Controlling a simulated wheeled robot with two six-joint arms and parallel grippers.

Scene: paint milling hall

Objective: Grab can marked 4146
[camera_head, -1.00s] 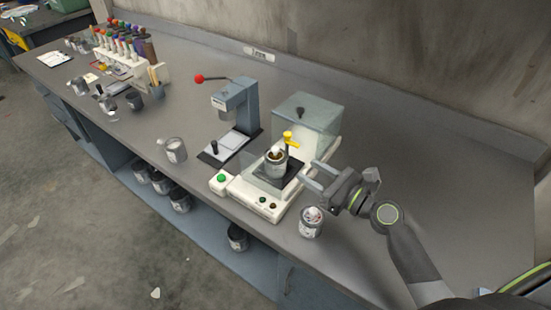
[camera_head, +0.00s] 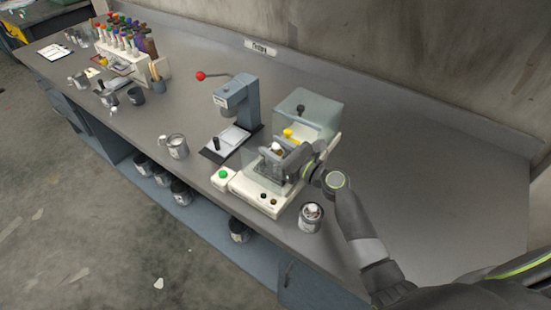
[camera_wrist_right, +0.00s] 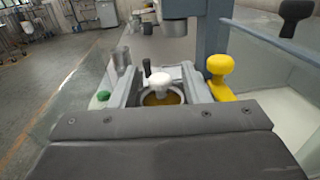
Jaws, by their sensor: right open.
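My right gripper (camera_head: 277,160) is open over the white-based machine (camera_head: 262,195) on the bench. In the right wrist view its two fingers (camera_wrist_right: 160,88) stand on either side of an open can (camera_wrist_right: 174,99) with amber contents and a white knob-like piece at its top. I cannot tell whether the fingers touch the can. In the head view the gripper mostly hides this can. Another can (camera_head: 311,217) stands on the bench in front of the machine, and one more can (camera_head: 176,147) stands to its left. No number is legible on any can. My left gripper is not in view.
A clear cover (camera_head: 308,110) and a yellow knob (camera_wrist_right: 221,76) are close to the gripper. A grey press (camera_head: 238,105) with a red-ended lever stands to the left. Several dark cans sit on the lower shelf. The bench to the right is clear.

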